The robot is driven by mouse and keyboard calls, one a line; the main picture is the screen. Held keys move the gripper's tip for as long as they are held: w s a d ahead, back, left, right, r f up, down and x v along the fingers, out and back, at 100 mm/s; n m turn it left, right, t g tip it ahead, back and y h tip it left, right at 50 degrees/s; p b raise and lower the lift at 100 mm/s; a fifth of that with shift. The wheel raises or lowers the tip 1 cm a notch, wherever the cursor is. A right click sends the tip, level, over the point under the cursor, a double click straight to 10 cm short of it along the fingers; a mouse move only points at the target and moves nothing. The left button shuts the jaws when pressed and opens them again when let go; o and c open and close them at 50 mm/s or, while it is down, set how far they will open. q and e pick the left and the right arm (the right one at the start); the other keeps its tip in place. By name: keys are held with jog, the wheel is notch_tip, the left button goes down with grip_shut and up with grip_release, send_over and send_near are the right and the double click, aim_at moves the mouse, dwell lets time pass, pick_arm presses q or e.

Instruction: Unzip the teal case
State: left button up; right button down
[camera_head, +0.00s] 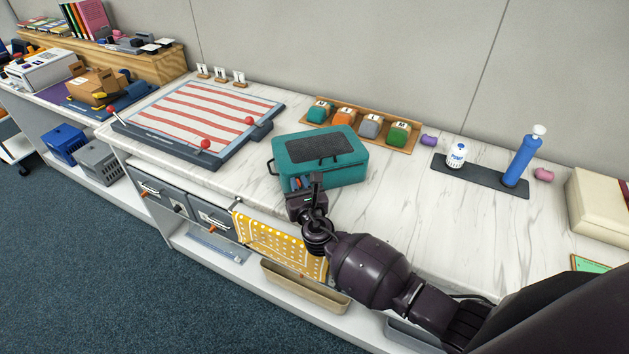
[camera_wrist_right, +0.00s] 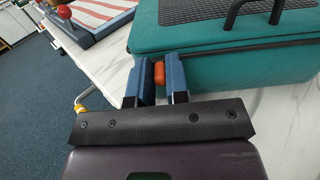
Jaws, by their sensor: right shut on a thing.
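The teal case (camera_head: 338,172) sits on the marble-topped counter with its lid down and a dark ribbed panel on top. It also shows in the right wrist view (camera_wrist_right: 245,67), where a dark seam runs along its side. My right gripper (camera_head: 301,184) is at the case's front left corner. In the right wrist view its blue fingers (camera_wrist_right: 160,78) are shut on a small orange zipper pull (camera_wrist_right: 159,73) beside the teal wall. My left gripper is out of view.
A striped board (camera_head: 205,118) with red knobs lies to the left. A wooden tray (camera_head: 384,139) of coloured blocks stands behind the case. A dark mat (camera_head: 480,178) with a blue bottle (camera_head: 521,162) lies to the right. A yellow dotted cloth (camera_head: 280,247) hangs over the counter's front edge.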

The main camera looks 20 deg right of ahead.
jog(key=shift+a, duration=0.2)
jog(key=c, duration=1.2)
grip_release()
jog(key=s, duration=0.7)
jog(key=s+a, duration=0.1)
jog(key=s, duration=0.2)
jog(key=shift+s, duration=0.35)
